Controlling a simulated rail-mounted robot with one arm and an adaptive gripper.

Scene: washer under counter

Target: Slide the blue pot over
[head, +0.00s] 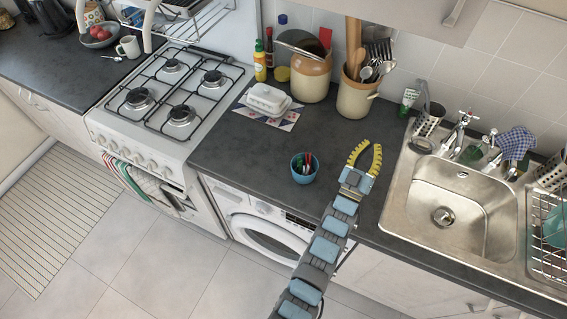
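The small blue pot (301,175) stands upright on the dark counter (235,150), near its front edge and above the washer. It holds several thin pen-like items, some red and some green. My gripper (364,148) has yellow curved fingers and is over the counter, to the right of the pot and apart from it. The fingers are spread with a gap between their tips, and nothing shows between them. My arm reaches up from the bottom of the picture.
A white butter dish (267,100) stands on a patterned sheet behind the pot. A crock of utensils (354,97) and a lidded crock (310,79) stand at the back. The sink (455,205) is to the right, the stove (172,95) to the left. The counter around the pot is clear.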

